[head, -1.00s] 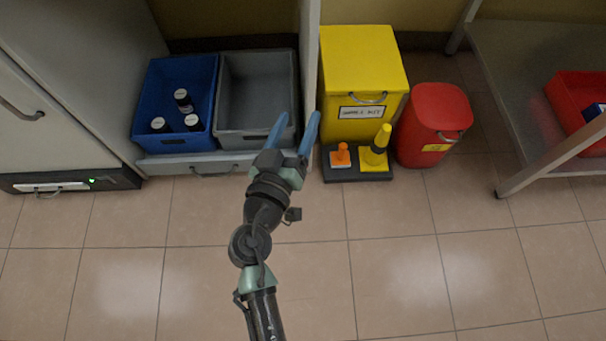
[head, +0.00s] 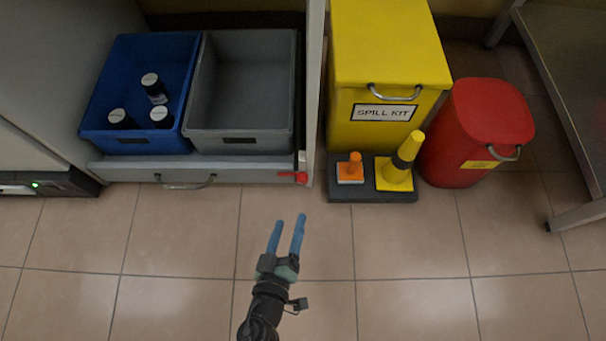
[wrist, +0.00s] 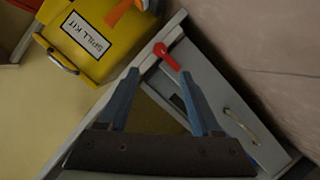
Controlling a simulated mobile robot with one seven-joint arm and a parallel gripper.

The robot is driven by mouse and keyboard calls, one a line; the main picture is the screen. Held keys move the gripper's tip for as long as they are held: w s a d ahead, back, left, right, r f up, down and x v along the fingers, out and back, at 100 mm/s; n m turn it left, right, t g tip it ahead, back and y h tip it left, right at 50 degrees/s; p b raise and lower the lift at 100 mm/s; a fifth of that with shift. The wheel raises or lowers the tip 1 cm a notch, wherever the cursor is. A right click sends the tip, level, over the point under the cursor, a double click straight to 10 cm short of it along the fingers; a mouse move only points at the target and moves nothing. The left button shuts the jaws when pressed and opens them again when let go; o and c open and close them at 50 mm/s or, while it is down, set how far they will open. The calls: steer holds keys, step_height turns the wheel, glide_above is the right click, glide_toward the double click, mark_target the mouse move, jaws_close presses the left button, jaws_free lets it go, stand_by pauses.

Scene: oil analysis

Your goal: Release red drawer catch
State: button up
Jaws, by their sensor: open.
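The red drawer catch (head: 293,177) sits at the right end of the grey drawer front (head: 235,172), beside the cabinet's upright side panel. It also shows in the wrist view (wrist: 167,57), just beyond the fingertips. My gripper (head: 287,219) is open and empty, with its blue fingers pointing toward the drawer. In the head view the fingertips appear below the catch, apart from it. In the wrist view the open fingers (wrist: 158,80) appear on either side of the line to the catch. The drawer's curved metal handle (head: 186,183) is left of the catch.
A blue bin (head: 95,100) with black bottles and an empty grey bin (head: 240,147) stand above the drawer front. Right of the panel are a yellow spill kit box (head: 385,50), a black base with cones (head: 350,194) and a red bin (head: 490,110). The tiled floor in front is clear.

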mark_target(302, 182)
steer(key=b+x, duration=0.3)
steer(key=x, duration=0.9)
jaws_close()
